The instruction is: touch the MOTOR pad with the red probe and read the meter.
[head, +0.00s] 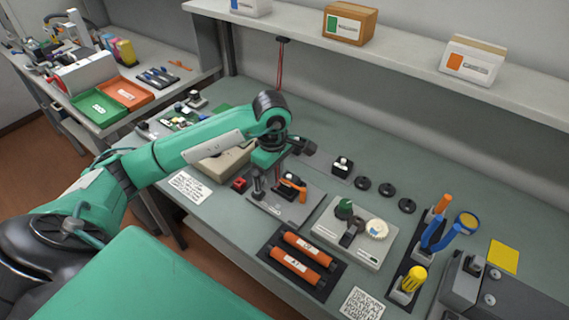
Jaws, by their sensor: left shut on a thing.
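My left gripper (267,184) comes down over a grey metal fixture plate (277,211) near the middle of the bench. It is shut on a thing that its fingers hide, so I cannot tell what. An orange lever-like part (293,185) stands on the fixture just right of the fingers. A red cord (280,66) hangs from a dark hook under the shelf and passes behind my arm; its lower end is hidden. I cannot make out the red probe, the MOTOR pad or the meter's display. My right gripper is not in view.
A small red block (240,184) lies left of the fixture. Black discs (385,190) lie behind. Upright coloured tools (437,230) stand further right.

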